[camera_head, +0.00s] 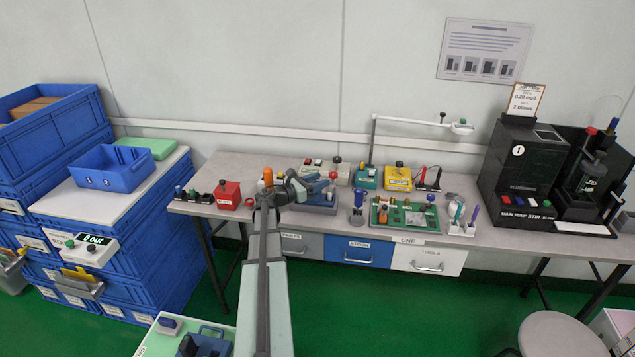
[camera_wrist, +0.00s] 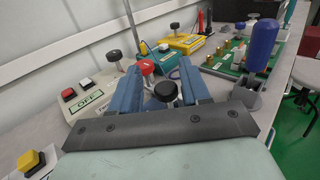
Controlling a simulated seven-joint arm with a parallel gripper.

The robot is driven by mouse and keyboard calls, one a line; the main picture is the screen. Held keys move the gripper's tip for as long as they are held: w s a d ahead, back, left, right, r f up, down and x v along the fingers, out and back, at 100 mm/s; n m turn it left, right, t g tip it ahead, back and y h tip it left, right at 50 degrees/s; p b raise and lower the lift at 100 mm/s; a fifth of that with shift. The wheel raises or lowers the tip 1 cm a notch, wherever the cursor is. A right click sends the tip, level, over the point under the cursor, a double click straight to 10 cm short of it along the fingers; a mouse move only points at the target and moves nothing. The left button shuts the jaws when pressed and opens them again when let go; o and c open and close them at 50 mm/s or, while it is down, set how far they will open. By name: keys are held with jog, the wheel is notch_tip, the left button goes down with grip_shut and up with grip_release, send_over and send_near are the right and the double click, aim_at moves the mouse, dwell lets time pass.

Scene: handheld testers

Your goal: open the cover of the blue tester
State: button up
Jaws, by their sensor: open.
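My gripper (camera_head: 318,187) reaches over the middle of the bench. In the wrist view its two blue fingers (camera_wrist: 163,90) stand apart, with nothing clasped between them. A black knob (camera_wrist: 164,92) shows between the fingers, with a red knob (camera_wrist: 147,67) just beyond. A blue and grey device (camera_head: 322,208), likely the blue tester, lies under my gripper in the head view. Its top and cover are largely hidden by my gripper, so I cannot tell how the cover stands. I cannot tell whether the fingers touch it.
A control panel (camera_wrist: 90,95) marked OFF is left of the fingers. Teal (camera_head: 366,178) and yellow (camera_head: 398,178) devices stand behind to the right. A blue cylinder on a grey stand (camera_head: 358,201) and a green board (camera_head: 404,217) are close on the right. A red box (camera_head: 228,194) is left.

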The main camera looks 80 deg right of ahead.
grip_shut()
jog(key=shift+w, duration=0.1)
jog(key=shift+d, duration=0.1)
dwell(0.4)
jog(key=shift+d+r+n+t+y, duration=0.25)
jog(key=shift+d+n+t+y, duration=0.15)
jog(key=shift+d+n, duration=0.15)
jog(key=shift+d+r, duration=0.15)
jog(key=shift+d, duration=0.45)
grip_release()
jog(key=shift+a, duration=0.1)
